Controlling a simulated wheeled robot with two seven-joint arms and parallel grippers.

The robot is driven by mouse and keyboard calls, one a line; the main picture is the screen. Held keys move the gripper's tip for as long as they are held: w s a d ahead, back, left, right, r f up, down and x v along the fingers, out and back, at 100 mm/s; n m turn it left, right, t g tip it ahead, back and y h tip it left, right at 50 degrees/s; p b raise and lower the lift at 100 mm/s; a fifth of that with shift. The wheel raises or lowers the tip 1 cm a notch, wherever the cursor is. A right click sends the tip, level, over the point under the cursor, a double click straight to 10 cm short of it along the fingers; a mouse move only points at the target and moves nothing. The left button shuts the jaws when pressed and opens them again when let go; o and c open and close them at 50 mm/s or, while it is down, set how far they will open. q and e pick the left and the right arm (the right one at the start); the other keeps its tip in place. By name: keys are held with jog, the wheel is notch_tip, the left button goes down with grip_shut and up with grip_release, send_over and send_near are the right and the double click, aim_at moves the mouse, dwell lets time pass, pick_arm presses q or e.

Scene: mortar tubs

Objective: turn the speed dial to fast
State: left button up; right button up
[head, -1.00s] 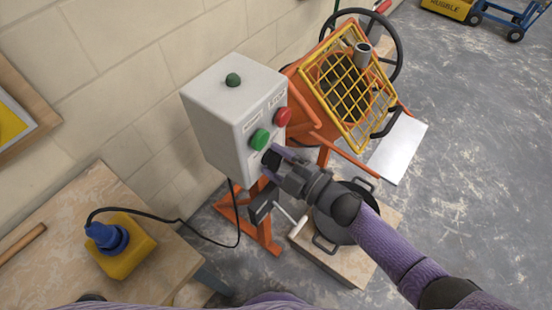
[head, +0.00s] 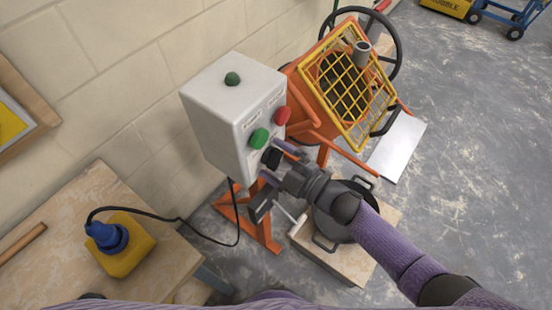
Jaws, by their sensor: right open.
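A grey control box (head: 222,115) stands in the middle of the head view, with a green button (head: 259,138) and a red button (head: 282,115) on its front. A black dial (head: 271,158) sits low on that front, below the green button. My right gripper (head: 278,162) is at the dial, its purple-tipped fingers apart, one on each side of it. I cannot tell whether a finger touches the dial. The dial's pointer and speed marks are too small to read. My left gripper is not in view.
An orange mixer with a yellow grille (head: 348,88) stands behind the box. A black tub (head: 350,205) sits on a wooden board under my right arm. A wooden bench (head: 70,235) with a yellow block and blue plug (head: 107,236) is at the left.

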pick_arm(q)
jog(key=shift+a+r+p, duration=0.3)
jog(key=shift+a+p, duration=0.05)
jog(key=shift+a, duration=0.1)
pick_arm(e)
jog(key=v, duration=1)
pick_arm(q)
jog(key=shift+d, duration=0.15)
pick_arm(e)
jog(key=shift+f, duration=0.1)
